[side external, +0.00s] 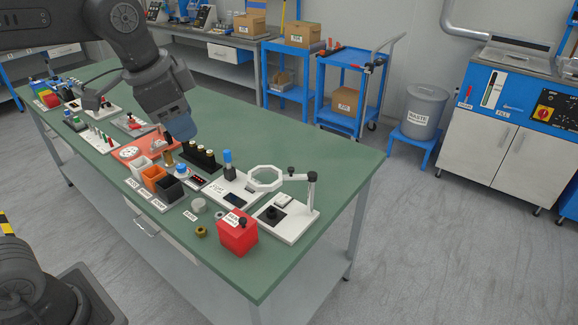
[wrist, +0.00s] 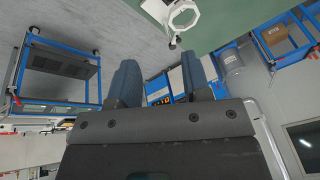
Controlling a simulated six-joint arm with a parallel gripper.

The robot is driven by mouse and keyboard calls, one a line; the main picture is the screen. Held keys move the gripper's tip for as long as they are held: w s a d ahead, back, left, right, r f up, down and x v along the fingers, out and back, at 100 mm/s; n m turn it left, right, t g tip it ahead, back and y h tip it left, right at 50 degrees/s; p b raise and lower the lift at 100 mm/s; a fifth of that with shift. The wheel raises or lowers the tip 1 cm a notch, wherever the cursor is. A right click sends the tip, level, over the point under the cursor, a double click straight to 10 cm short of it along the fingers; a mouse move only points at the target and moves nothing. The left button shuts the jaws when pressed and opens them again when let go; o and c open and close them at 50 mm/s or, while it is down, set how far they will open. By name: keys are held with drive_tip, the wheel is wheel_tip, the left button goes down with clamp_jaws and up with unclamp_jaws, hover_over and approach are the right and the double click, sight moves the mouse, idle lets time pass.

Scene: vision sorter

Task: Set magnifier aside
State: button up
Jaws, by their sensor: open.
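The magnifier (side external: 266,179) is a white octagonal ring with a clear middle, carried on a white arm with dark knobs. Its post rises from a white base plate (side external: 294,230) near the right end of the green bench. The ring also shows at the top of the wrist view (wrist: 183,14). My gripper (side external: 183,132) is above the bench, left of the magnifier and apart from it. In the wrist view the two blue-grey fingers (wrist: 161,75) stand apart with nothing between them.
Below my gripper are an orange plate (side external: 133,149), white, orange and black bins (side external: 168,189) and a black block with several posts (side external: 200,160). A red box (side external: 237,233) stands in front of the magnifier. The green bench (side external: 300,145) is bare behind it.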

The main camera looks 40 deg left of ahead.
drive_tip(key=w+d+m+g, duration=0.2)
drive_tip(key=w+m, duration=0.5)
drive_tip(key=w, duration=0.6)
drive_tip(key=m+g, duration=0.2)
drive_tip(key=m, duration=0.4)
approach(291, 168)
wheel_tip(291, 168, down, 9)
drive_tip(key=shift+d+f, duration=0.1)
drive_tip(key=shift+f, duration=0.05)
clamp_jaws()
